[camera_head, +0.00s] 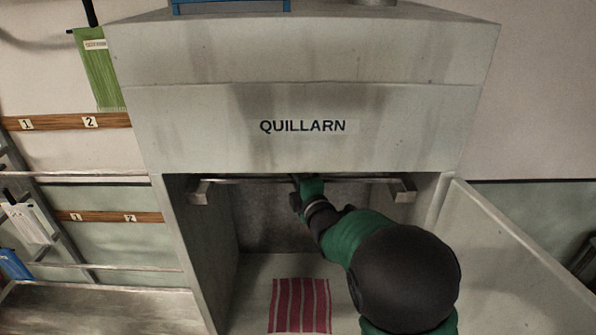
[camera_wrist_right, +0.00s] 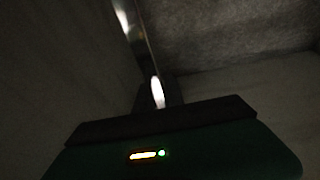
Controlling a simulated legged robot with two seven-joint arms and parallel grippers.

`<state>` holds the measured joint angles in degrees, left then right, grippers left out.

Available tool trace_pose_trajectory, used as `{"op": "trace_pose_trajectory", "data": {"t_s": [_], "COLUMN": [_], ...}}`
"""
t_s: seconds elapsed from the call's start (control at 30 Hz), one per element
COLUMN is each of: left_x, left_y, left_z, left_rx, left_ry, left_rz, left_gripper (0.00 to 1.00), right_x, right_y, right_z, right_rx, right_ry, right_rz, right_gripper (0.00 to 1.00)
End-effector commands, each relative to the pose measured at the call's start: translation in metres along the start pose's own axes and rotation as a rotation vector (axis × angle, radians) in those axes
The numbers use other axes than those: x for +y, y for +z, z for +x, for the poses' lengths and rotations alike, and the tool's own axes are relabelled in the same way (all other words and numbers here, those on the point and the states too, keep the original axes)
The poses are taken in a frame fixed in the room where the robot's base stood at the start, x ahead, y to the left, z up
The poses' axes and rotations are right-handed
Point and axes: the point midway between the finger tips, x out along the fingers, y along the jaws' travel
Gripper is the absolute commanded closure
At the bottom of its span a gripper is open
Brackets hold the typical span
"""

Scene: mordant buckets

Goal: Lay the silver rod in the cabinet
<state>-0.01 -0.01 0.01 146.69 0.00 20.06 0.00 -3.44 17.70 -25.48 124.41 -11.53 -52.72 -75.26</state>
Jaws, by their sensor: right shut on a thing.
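The grey cabinet (camera_head: 190,128) is marked QUILLARN and its lower compartment is open at the front. The silver rod (camera_head: 245,181) lies level across the top of that opening, its ends at a left bracket (camera_head: 198,192) and a right bracket (camera_head: 404,191). I cannot tell whether it rests on them. My right gripper (camera_head: 308,186) is shut on the rod near its middle, and my arm partly hides it. In the dark right wrist view, the rod (camera_wrist_right: 137,38) runs up and away from the gripper (camera_wrist_right: 158,92). My left gripper is not in view.
A red striped cloth (camera_head: 300,304) lies on the compartment floor. An open door panel (camera_head: 510,250) stands at the right. A green cloth (camera_head: 98,70) hangs on the left wall above numbered wooden rails (camera_head: 60,122). A blue object (camera_head: 230,5) is on the cabinet top.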

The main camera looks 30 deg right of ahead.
Motion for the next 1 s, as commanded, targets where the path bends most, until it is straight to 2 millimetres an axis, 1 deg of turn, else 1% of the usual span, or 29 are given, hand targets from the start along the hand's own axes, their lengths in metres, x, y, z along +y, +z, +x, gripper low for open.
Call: {"op": "trace_pose_trajectory", "data": {"t_s": [0.03, 0.17, 0.47, 0.5, 0.67, 1.0], "left_x": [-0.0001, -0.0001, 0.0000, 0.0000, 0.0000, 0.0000], "left_y": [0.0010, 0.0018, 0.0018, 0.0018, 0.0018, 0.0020], "left_z": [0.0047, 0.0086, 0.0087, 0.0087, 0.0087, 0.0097], "left_rx": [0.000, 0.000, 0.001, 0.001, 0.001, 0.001], "left_ry": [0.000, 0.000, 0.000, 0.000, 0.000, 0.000], "left_rz": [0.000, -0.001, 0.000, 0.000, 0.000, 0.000], "left_gripper": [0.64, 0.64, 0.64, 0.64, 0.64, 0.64], "right_x": [-0.0087, -0.0110, -0.0146, -0.0149, -0.0133, -0.0094], "right_y": [-0.0001, 0.0013, 0.0014, 0.0017, 0.0023, 0.0030], "right_z": [0.0004, 0.0007, 0.0000, 0.0000, 0.0003, 0.0001], "right_rx": [0.001, 0.003, 0.003, 0.002, 0.001, 0.001], "right_ry": [-0.008, -0.013, -0.024, -0.025, -0.021, -0.012], "right_rz": [-0.001, 0.000, 0.000, 0.000, -0.001, 0.000], "right_gripper": [1.00, 1.00, 1.00, 0.82, 0.62, 0.62]}}
